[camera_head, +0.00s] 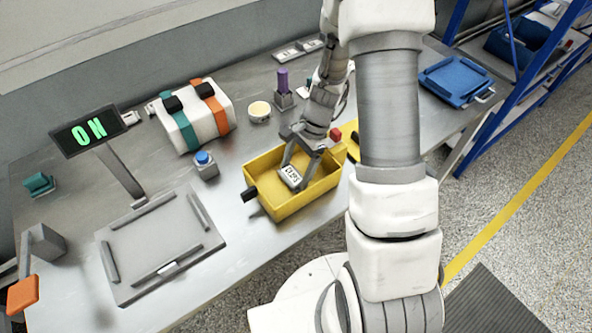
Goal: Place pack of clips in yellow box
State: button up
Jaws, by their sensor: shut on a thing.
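The yellow box (293,202) is an open-topped bin near the front edge of the metal table, in the middle of the head view. My gripper (292,168) reaches down into its opening from above. It is shut on a small white pack of clips (291,177) with dark lettering on its face. The pack is within the outline of the box, near its left half. I cannot tell whether the pack touches the box floor. My gripper hides part of the box's inside.
Left of the box are a blue button (203,158), a grey fixture plate (160,247) and a lit ON sign (89,130). A white case with coloured straps (194,116) stands behind. A blue tray (456,80) lies at the right. Bare table lies between the plate and box.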

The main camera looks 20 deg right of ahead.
jog(key=shift+f, duration=0.25)
jog(key=shift+f, duration=0.1)
jog(key=o, duration=1.1)
jog(key=p+v, duration=0.2)
jog(key=v, duration=1)
jog(key=s+a+r+n+t+h, duration=0.1)
jog(key=s+r+n+t, duration=0.1)
jog(key=s+r+n, duration=0.2)
jog(key=s+a+r+n+t+h, duration=0.1)
jog(key=s+r+n, duration=0.4)
jog(key=r, duration=0.5)
jog(key=s+a+r+n+t+h, duration=0.1)
jog(key=s+a+r+n+t, duration=0.1)
jog(key=s+r+n, duration=0.3)
jog(key=shift+s+a+r+t+h, duration=0.15)
jog(key=shift+s+r+t+h, duration=0.05)
jog(key=shift+s+r+t, duration=0.25)
jog(key=shift+s+a+r+t+h, duration=0.2)
jog(key=shift+s+r+t, duration=0.15)
jog(key=shift+r+t, duration=0.15)
